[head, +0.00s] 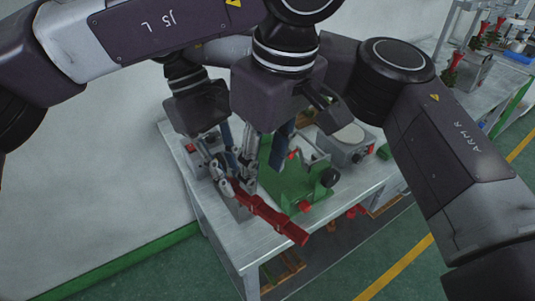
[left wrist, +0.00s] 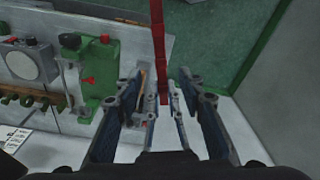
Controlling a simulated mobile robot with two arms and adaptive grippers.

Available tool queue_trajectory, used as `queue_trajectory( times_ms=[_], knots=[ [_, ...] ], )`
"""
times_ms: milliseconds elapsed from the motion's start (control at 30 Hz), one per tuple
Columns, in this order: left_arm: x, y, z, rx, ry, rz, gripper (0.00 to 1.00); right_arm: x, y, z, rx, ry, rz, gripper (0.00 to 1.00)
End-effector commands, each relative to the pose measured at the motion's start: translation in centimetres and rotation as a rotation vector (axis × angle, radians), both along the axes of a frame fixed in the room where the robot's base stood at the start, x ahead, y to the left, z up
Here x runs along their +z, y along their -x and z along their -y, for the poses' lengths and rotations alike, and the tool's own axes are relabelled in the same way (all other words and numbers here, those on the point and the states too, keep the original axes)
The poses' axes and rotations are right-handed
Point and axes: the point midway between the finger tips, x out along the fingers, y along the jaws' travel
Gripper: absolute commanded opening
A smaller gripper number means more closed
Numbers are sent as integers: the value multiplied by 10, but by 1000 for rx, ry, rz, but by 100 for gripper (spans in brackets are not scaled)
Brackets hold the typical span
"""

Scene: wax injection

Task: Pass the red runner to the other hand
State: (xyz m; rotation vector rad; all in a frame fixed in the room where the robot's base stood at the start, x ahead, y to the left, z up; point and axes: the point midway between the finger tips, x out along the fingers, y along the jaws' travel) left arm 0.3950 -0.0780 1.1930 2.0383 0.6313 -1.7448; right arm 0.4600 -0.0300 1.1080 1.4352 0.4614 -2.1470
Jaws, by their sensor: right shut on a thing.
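The red runner (head: 268,213) is a long stepped bar held at a slant above the front of the table. My right gripper (head: 222,172) is shut on its upper left end, partly hidden behind the other hand. My left gripper (head: 249,178) points down close beside it, with its fingertips at the runner. In the left wrist view the runner (left wrist: 159,45) comes down from the top, and its near end lies between the spread fingers of my left gripper (left wrist: 165,105). Whether these fingers touch the runner cannot be told.
A green machine (head: 313,187) with red knobs stands on the metal table (head: 233,238) just behind the runner. A grey box with a round plate (head: 345,143) stands to its right. Another bench (head: 485,75) with red and green parts is at the upper right.

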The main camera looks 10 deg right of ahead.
Motion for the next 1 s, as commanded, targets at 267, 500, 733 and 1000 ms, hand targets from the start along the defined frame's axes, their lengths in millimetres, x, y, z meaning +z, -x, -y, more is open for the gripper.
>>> queue_trajectory(
  times_ms=[267, 500, 733, 1000],
  knots=[
    [-54, -6, -5, 1, 2, -5, 36, 0, 0, 0, 0, 0, 0, 0],
    [-86, -10, -7, 2, 3, -4, 36, 0, 0, 0, 0, 0, 0, 0],
    [-96, -11, -8, 2, 4, -4, 36, 0, 0, 0, 0, 0, 0, 0],
    [-96, -11, -8, 2, 4, -3, 30, 0, 0, 0, 0, 0, 0, 0]
  ],
)
